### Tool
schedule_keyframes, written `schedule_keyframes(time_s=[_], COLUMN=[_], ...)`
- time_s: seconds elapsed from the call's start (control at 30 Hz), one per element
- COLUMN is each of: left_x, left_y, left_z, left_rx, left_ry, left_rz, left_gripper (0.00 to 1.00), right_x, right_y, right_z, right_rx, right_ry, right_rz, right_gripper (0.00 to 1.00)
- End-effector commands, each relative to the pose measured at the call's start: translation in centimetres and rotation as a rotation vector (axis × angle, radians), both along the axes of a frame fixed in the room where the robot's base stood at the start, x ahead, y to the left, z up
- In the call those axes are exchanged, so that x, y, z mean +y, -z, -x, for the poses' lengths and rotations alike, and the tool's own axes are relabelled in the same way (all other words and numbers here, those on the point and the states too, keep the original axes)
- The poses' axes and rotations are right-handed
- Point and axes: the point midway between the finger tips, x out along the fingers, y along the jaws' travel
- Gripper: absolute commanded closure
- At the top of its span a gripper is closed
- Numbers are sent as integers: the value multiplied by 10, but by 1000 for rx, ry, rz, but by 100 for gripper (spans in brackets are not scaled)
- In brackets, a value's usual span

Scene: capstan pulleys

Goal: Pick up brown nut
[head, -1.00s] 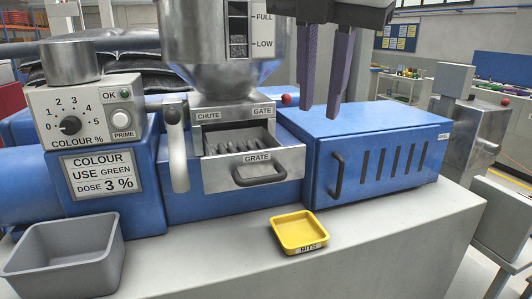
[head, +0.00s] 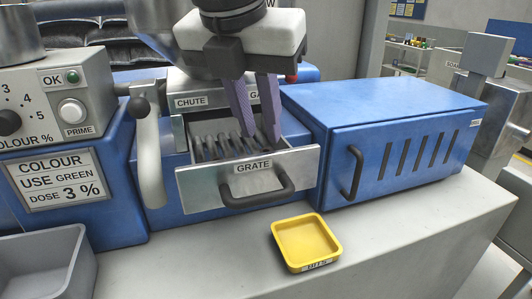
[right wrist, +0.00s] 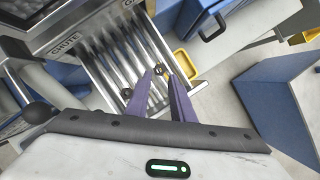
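The brown nut (right wrist: 159,70) appears as a small brownish ring at the right end of the grate, between or just beyond my fingertips in the right wrist view. In the head view I cannot make it out; my fingers cover that part. My right gripper (head: 259,139) reaches down into the open grate drawer (head: 205,192), at its right side. It also shows in the right wrist view (right wrist: 159,74), with its purple fingers apart. I cannot tell whether they touch the nut. My left gripper is not in view.
A yellow tray (head: 306,243) stands on the counter in front of the drawer. A blue slotted cabinet (head: 390,140) is close on the right. A lever (head: 147,150) and the colour unit stand on the left. A grey bin (head: 45,262) is at lower left.

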Motion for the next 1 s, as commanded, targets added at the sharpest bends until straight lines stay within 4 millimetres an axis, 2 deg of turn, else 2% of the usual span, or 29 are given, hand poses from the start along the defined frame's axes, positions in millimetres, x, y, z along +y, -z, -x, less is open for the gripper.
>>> schedule_keyframes(time_s=[0.2, 0.33, 0.57, 0.7, 0.73, 1.0], left_x=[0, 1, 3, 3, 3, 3], left_y=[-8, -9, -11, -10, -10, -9], left_z=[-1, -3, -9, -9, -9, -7], left_rx=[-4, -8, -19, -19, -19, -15], left_ry=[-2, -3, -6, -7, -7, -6], left_rz=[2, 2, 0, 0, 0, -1], left_gripper=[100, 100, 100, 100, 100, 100], right_x=[-4, -6, -6, -6, -6, -6], right_y=[30, 41, 43, 43, 43, 41], right_z=[-13, -17, -18, -18, -18, -18], right_rx=[3, 1, 0, 0, 0, -1], right_ry=[0, -1, 0, 0, 0, 1], right_rz=[2, 1, -1, 0, -1, -1], right_gripper=[78, 78, 78, 99, 100, 100])
